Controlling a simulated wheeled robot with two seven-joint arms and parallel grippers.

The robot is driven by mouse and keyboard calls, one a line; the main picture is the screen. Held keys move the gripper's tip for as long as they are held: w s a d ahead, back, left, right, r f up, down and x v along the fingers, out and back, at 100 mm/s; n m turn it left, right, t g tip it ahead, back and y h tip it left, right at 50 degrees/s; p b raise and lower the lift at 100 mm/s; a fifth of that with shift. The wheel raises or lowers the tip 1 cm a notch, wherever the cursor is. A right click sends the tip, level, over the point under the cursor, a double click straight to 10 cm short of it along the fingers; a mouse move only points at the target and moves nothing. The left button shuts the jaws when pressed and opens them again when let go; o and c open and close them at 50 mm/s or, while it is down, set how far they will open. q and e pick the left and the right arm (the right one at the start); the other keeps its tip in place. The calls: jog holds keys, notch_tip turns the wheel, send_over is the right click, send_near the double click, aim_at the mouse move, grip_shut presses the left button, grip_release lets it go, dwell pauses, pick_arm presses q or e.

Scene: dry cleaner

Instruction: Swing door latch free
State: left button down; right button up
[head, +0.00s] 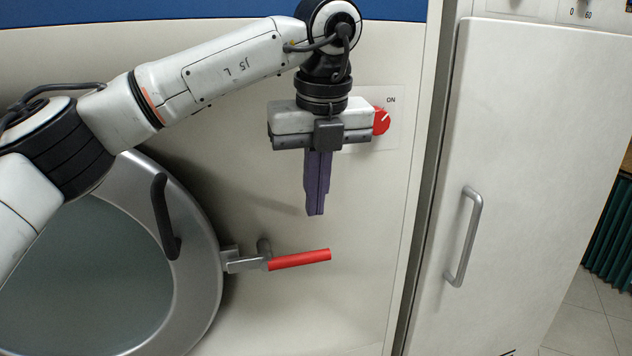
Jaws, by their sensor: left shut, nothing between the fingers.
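The door latch (298,260) has a red lever on a grey metal bracket at the right rim of the round door. Its lever points right, tilted slightly upward. The round door (205,250) has a grey metal rim, a glass window and a dark curved handle (163,215); it looks closed against the machine. My left gripper (316,212) hangs pointing down above the red lever, apart from it. Its purple fingers are shut together with nothing between them. My left arm hides the upper left of the door. My right gripper is not in view.
A red knob (381,121) marked ON sits just behind and right of my left gripper. To the right stands a white cabinet door (530,150) with a vertical grey handle (465,237). The machine's pale panel is clear below the lever.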

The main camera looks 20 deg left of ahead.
aim_at(313, 253)
pick_arm(q)
jog(key=f, duration=0.3)
jog(key=w+f, duration=0.1)
jog(key=f, duration=0.1)
jog(key=a+f+p, duration=0.1)
jog(key=f, duration=0.2)
jog(key=shift+w+f, duration=0.2)
jog(key=shift+f, duration=0.15)
jog(key=shift+d+f, duration=0.15)
jog(key=shift+f, duration=0.05)
